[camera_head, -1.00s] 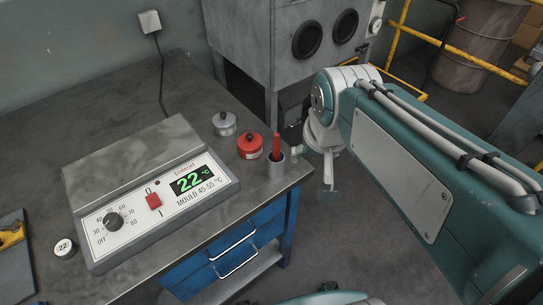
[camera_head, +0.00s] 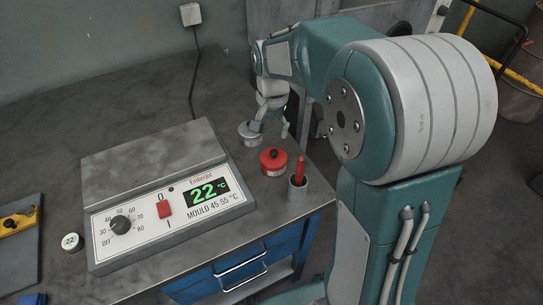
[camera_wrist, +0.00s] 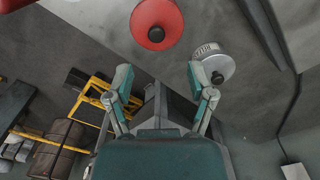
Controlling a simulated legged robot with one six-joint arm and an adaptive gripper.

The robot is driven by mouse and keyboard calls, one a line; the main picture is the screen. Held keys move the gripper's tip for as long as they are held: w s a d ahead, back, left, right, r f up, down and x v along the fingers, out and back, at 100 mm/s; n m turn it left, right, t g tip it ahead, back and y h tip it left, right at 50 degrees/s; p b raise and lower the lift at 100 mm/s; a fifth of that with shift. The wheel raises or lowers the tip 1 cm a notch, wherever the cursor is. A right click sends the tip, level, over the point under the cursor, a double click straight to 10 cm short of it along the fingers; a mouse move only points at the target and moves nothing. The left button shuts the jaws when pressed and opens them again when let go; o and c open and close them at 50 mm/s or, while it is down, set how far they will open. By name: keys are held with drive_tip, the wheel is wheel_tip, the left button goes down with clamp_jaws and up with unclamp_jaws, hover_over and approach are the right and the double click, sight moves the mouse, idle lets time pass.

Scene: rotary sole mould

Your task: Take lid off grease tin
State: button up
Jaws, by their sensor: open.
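Two small lidded tins stand near the bench's right edge; I cannot tell from any lettering which holds grease. One is silver-grey (camera_head: 249,134) with a knob on its lid. The other is red (camera_head: 273,164) with a dark knob and a pale label. Both lids are on. My gripper (camera_head: 272,128) is open and empty, beside the silver tin and behind the red one. In the wrist view my gripper (camera_wrist: 160,82) has its fingers spread. The silver tin (camera_wrist: 220,62) lies by the right fingertip, and the red tin (camera_wrist: 157,22) lies beyond the fingers; contact is unclear.
A grey cup (camera_head: 297,189) holding a red stick stands in front of the red tin. A heater control box (camera_head: 165,205) reading 22 °C fills the middle of the bench (camera_head: 95,125). A white round piece (camera_head: 71,242) lies at left. The bench's back is clear.

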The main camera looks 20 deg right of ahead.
sight(274, 151)
drive_tip(key=f, duration=0.1)
drive_tip(key=d+f, duration=0.1)
drive_tip(key=f, duration=0.1)
drive_tip(key=shift+f, duration=0.2)
drive_tip(key=f, duration=0.5)
drive_tip(key=shift+a+f, duration=0.1)
drive_tip(key=shift+a, duration=0.3)
drive_tip(key=shift+d, duration=0.1)
drive_tip(key=shift+s, duration=0.1)
clamp_jaws()
